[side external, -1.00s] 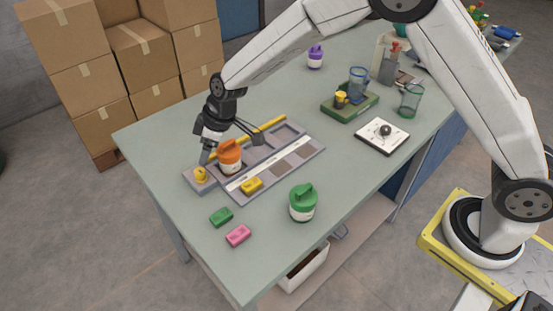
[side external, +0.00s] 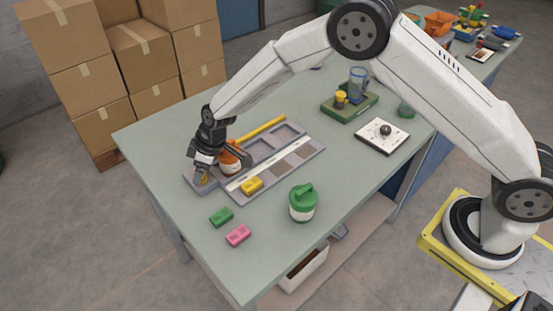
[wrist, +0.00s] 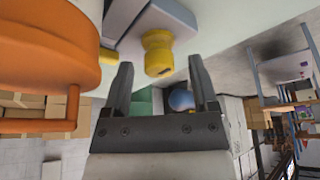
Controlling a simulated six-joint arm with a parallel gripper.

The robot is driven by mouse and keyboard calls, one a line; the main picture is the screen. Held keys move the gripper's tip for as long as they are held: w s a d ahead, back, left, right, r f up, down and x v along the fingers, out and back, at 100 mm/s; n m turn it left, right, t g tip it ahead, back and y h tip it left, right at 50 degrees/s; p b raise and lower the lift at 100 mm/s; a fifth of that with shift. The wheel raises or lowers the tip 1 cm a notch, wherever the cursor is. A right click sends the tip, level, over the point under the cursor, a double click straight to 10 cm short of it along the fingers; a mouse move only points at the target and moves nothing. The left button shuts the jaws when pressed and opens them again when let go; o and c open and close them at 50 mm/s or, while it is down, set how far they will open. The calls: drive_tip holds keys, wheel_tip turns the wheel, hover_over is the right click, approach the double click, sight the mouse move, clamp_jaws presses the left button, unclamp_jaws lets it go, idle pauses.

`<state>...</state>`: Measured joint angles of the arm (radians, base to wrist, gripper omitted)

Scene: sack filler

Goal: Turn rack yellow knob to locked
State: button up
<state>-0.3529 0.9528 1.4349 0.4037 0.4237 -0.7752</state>
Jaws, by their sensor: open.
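The yellow knob (side external: 203,178) sits at the near left end of the grey rack (side external: 313,153), mostly hidden by my gripper (side external: 199,176). In the wrist view the yellow knob (wrist: 158,52) stands on a grey block. There, my gripper (wrist: 160,68) is open, with one fingertip on each side of the knob's lower part in the picture. A gap shows on both sides, so the fingers are not shut on it.
A yellow block (side external: 252,185) lies on the rack's front strip. Green (side external: 221,217) and pink (side external: 238,235) blocks and a green-lidded jar (side external: 302,204) stand in front. A green tray (side external: 332,112) and a white plate (side external: 366,146) are to the right.

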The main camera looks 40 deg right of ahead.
clamp_jaws()
idle(0.3)
drive_tip(key=shift+f+m+h, duration=0.1)
drive_tip(key=shift+m+h, duration=0.2)
drive_tip(key=shift+m, duration=0.6)
drive_tip(key=shift+s+m+t+h, duration=0.1)
drive_tip(key=shift+m+t+h, duration=0.3)
drive_tip(key=shift+m, duration=0.9)
drive_tip(key=shift+a+m+h, duration=0.15)
drive_tip(key=shift+m+h, duration=0.75)
drive_tip(key=shift+m, duration=1.4)
drive_tip(key=m, duration=0.2)
drive_tip(key=m+h, duration=0.1)
drive_tip(key=m, duration=0.1)
drive_tip(key=shift+a+h, duration=0.1)
drive_tip(key=shift+h, duration=0.2)
drive_tip(key=m, duration=0.2)
drive_tip(key=m+g+h, duration=0.1)
drive_tip(key=m, duration=0.2)
drive_tip(key=shift+a+f+h, duration=0.1)
drive_tip(key=shift+h, duration=0.2)
